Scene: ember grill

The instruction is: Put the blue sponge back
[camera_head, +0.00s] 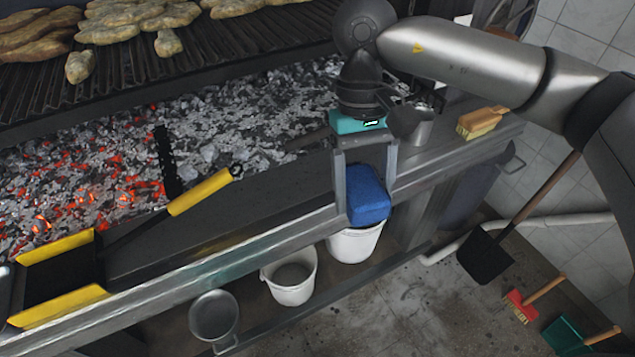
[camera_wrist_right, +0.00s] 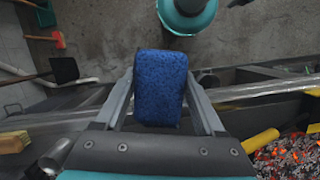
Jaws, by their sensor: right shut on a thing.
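The blue sponge (camera_head: 367,195) is a bright blue block between the two grey fingers of my right gripper (camera_head: 366,190). The right gripper is shut on it and holds it in front of the grill's front ledge, above a white bucket (camera_head: 355,243). In the right wrist view the sponge (camera_wrist_right: 160,87) sits upright between the fingertips of the gripper (camera_wrist_right: 163,100), with its far end sticking out past them. My left gripper is not in view.
A second white bucket (camera_head: 289,277) and a metal pot (camera_head: 214,317) stand lower down. A yellow-handled scoop (camera_head: 62,270) lies on the ledge beside glowing coals (camera_head: 60,190). A brush (camera_head: 481,122) and a metal cup (camera_head: 421,126) are at the ledge's right end.

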